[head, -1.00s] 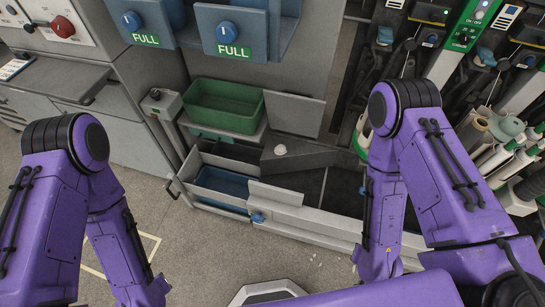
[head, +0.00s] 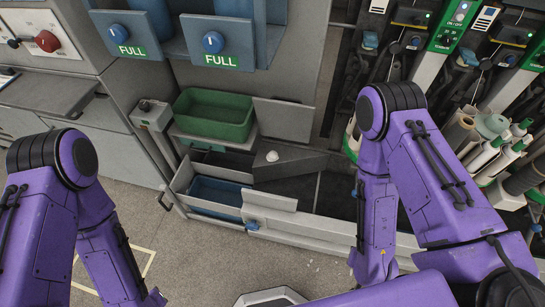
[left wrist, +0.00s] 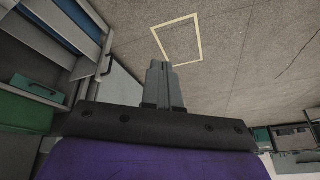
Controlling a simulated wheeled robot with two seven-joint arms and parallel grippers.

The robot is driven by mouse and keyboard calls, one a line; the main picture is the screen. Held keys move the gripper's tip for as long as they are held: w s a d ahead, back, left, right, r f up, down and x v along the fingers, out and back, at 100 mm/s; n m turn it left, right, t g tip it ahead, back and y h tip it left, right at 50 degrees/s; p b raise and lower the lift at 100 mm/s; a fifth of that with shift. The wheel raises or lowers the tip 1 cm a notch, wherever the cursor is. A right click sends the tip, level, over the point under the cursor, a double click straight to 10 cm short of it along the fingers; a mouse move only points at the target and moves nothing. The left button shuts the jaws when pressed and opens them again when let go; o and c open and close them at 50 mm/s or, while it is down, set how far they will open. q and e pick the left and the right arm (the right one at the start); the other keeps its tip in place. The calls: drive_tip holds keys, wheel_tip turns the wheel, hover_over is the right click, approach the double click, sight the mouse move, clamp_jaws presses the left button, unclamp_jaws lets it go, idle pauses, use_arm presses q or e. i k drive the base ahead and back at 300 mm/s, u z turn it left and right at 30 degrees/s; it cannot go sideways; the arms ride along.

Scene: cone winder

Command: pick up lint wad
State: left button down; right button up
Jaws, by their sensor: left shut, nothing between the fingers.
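My left gripper (left wrist: 164,78) shows in the left wrist view, shut and empty, its fingers together above the bare floor. In the head view my left arm hangs at the left and its gripper is out of the picture. My right arm hangs at the right of the head view, and its gripper is not visible. I cannot surely identify the lint wad. A small pale lump (head: 272,155) sits on a dark ledge beside the green bin, and it may be a knob or lint. Small white flecks (head: 315,266) lie on the floor near the machine's base.
A green bin (head: 212,118) stands on a shelf above an open grey drawer with a blue tray (head: 217,191). The machine's low front rail (head: 325,228) edges the floor. Pale tubes (head: 488,135) stand at the right. Floor at lower left is clear inside a yellow outline (head: 148,262).

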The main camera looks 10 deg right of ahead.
sight(272, 156)
drive_tip(key=u, duration=1.45)
drive_tip(key=i, duration=0.7)
drive_tip(key=z, duration=3.35)
